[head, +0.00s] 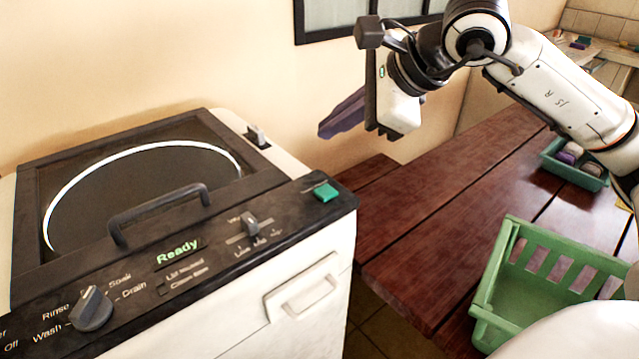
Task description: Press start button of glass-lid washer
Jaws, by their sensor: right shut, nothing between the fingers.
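The glass-lid washer (300,240) stands at the left, its dark lid (150,185) closed, with a dark handle (160,212) at its front edge. A green button (326,192) sits at the right end of the black control panel. The panel's display (178,254) reads "Ready" in green. My right gripper (343,115) is above and to the right of the green button, apart from the washer. Its dark fingers are together, point left, and hold nothing. My left gripper is out of view.
A brown wooden table (440,230) stands right of the washer, with a green slatted basket (530,275) on it. A teal tray (574,165) with small items is farther back. A knob (91,308) and a slider (250,226) are on the panel. A wall is behind.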

